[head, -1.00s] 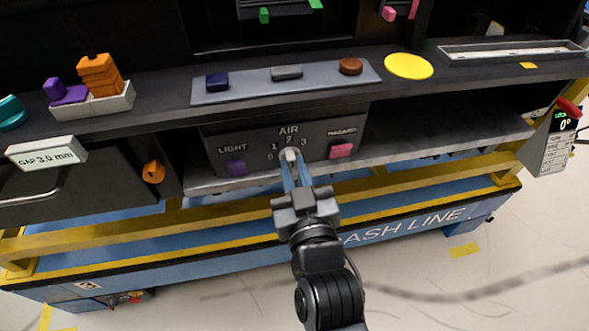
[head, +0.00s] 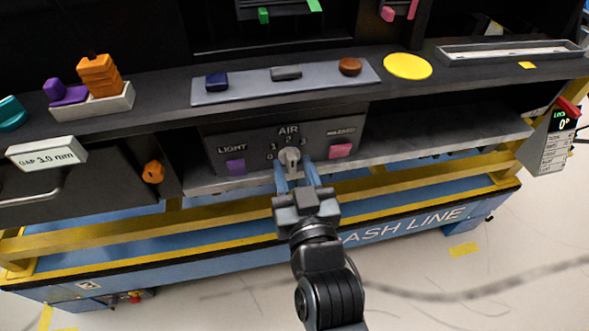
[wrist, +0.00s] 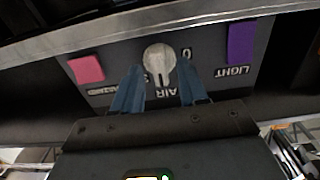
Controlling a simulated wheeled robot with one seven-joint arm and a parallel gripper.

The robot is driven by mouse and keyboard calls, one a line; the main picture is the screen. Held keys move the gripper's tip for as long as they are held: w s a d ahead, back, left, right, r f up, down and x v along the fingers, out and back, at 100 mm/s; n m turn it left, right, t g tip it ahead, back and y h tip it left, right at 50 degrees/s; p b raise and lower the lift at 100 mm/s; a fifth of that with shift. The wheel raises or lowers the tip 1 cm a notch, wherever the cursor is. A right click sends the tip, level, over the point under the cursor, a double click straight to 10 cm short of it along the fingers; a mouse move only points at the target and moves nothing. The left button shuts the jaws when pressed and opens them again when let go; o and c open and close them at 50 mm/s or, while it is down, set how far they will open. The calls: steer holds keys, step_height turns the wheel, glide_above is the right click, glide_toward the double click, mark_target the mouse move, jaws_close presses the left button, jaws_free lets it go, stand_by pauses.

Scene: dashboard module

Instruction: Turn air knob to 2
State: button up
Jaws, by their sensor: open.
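The grey round air knob (head: 289,157) is on the dark control panel (head: 262,141), under the word AIR. It also shows in the wrist view (wrist: 159,57), where the panel is upside down. Its raised bar there points down toward the AIR lettering, roughly where the 2 is; the 2 itself is hidden in that view. My gripper (head: 297,176) is open in front of the knob, its two blue fingers spread wide. In the wrist view my gripper (wrist: 161,88) has its fingers to either side of the knob's lower edge, apart from it.
A purple LIGHT button (head: 236,166) is left of the knob and a pink HAZARD button (head: 340,151) is right. A ledge with a grey button strip (head: 286,80) overhangs the panel. A yellow rail (head: 230,213) runs below. The shelf space to the right is empty.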

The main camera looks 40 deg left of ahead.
steer(key=v, duration=0.7)
steer(key=shift+s+d, duration=0.25)
steer(key=shift+s, duration=0.05)
